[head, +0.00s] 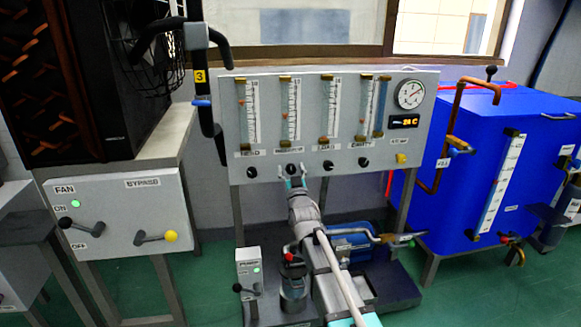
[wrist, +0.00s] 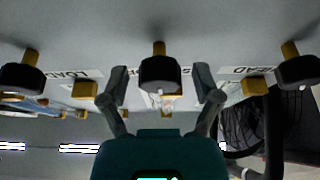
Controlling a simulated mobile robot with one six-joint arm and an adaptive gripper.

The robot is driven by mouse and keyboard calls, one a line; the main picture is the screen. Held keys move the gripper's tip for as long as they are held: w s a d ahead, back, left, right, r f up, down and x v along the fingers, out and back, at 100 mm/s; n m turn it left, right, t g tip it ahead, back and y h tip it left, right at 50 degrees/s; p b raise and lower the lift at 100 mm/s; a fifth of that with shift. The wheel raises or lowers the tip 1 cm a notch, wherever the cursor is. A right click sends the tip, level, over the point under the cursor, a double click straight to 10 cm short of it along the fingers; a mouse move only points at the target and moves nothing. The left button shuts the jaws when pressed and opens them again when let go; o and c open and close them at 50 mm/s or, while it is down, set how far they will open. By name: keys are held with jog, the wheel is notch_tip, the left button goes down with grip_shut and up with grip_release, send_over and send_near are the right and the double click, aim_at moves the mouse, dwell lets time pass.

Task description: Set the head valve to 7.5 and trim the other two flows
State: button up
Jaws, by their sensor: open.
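The flow panel (head: 310,155) carries upright flowmeter tubes with a row of black knobs below. The HEAD tube (head: 250,110) is leftmost, with the head valve knob (head: 252,172) under it. That knob is at the right in the wrist view (wrist: 298,70). My gripper (head: 292,183) is open at the second knob (head: 292,169). In the wrist view my gripper's fingers (wrist: 160,85) stand either side of that knob (wrist: 160,75), with gaps visible. The LOAD knob (head: 328,165) shows at the left in the wrist view (wrist: 22,75). Exact float readings are too small to tell.
A round gauge (head: 410,94) and an orange display (head: 404,122) sit at the panel's right. A blue tank (head: 470,170) stands right. A pump switch box (head: 248,270) is low, and a FAN/BYPASS box (head: 120,225) is left. A dark post (head: 205,90) stands near the panel's left edge.

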dwell(0.3)
grip_shut()
jog(key=shift+n+y, duration=0.4)
jog(key=shift+n, duration=0.2)
grip_release()
jog(key=shift+m, duration=0.5)
